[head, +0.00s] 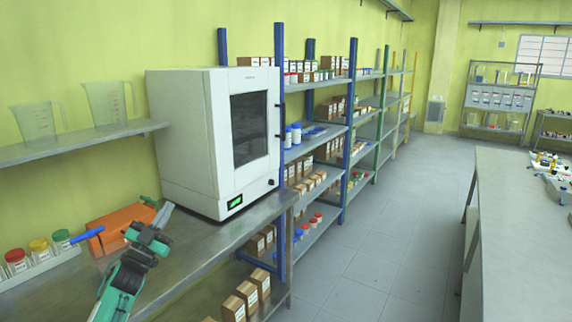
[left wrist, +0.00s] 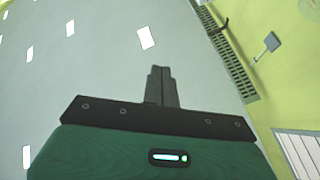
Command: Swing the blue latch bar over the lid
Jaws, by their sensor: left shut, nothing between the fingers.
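The blue latch bar (head: 88,235) shows in the head view at the lower left, at the left front of an orange box (head: 112,222) on the metal bench. It points out to the left, away from the box top. I cannot clearly tell the lid apart from the orange box, as my left arm covers part of it. My left gripper (head: 164,212) is to the right of the bar, in front of the box, pointing upward and apart from the bar. Its fingers (left wrist: 161,86) are shut and empty in the left wrist view, against the ceiling. My right gripper is out of view.
A white oven-like cabinet (head: 185,140) stands right behind my left gripper. A rack with red, yellow and green-lidded jars (head: 40,250) is left of the bar. A green part (head: 150,202) shows behind the gripper. A shelf (head: 80,143) with beakers hangs above.

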